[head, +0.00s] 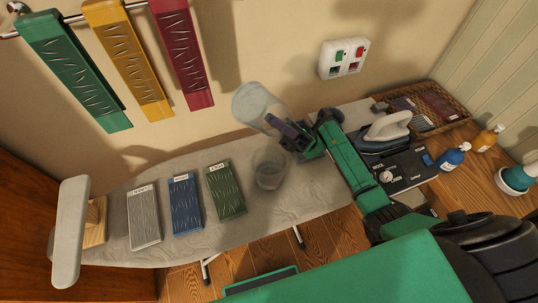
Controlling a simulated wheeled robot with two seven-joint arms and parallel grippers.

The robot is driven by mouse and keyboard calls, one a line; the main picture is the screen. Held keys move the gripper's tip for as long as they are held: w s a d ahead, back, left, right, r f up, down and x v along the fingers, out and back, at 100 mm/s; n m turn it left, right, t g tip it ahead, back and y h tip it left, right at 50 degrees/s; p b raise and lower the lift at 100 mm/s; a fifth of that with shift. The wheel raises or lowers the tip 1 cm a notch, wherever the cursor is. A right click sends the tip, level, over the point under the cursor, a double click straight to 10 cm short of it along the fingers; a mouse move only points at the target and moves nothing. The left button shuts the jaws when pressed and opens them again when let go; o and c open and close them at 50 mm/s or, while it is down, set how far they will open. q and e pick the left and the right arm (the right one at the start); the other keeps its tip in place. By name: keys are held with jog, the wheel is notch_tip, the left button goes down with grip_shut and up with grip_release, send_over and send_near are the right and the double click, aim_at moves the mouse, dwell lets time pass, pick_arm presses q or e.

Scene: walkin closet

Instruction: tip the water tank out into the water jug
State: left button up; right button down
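The water tank (258,107) is a clear, rounded container, tilted and raised above the ironing board. My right gripper (290,134) comes in from the right and appears shut on the tank at its dark purple part; the fingertips are partly hidden. The water jug (268,168) is a clear vessel standing upright on the board, just below the tank and apart from it in the picture. The jug's lower part looks darker, but I cannot tell how much water is in either vessel. My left gripper is not in view.
The grey ironing board (300,190) holds grey, blue (186,203) and green folded cloths left of the jug. An iron (388,130) stands on a dark base at right, near a wicker basket (425,100) and bottles (452,156). Coloured cloths (125,55) hang on the wall rail.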

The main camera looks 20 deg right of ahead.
pick_arm(q)
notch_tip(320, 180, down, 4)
jog(key=b, duration=0.4)
pick_arm(e)
jog(key=s+a+f+t+h+p, duration=0.1)
jog(key=a+f+t+h+p, duration=0.2)
jog(key=f+h, duration=0.3)
jog(key=s+a+f+t+h+p, duration=0.1)
jog(key=a+f+t+h+p, duration=0.2)
jog(key=f+h, duration=0.4)
jog(key=s+a+f+t+h+p, duration=0.2)
jog(key=a+f+h+p, duration=0.3)
jog(key=h, duration=0.9)
jog(key=shift+a+f+t, duration=0.35)
jog(key=shift+a+f, duration=0.1)
jog(key=shift+f, duration=0.2)
jog(key=shift+a+f+t, duration=0.35)
jog(key=shift+a+f, duration=0.05)
jog(key=shift+f, duration=0.2)
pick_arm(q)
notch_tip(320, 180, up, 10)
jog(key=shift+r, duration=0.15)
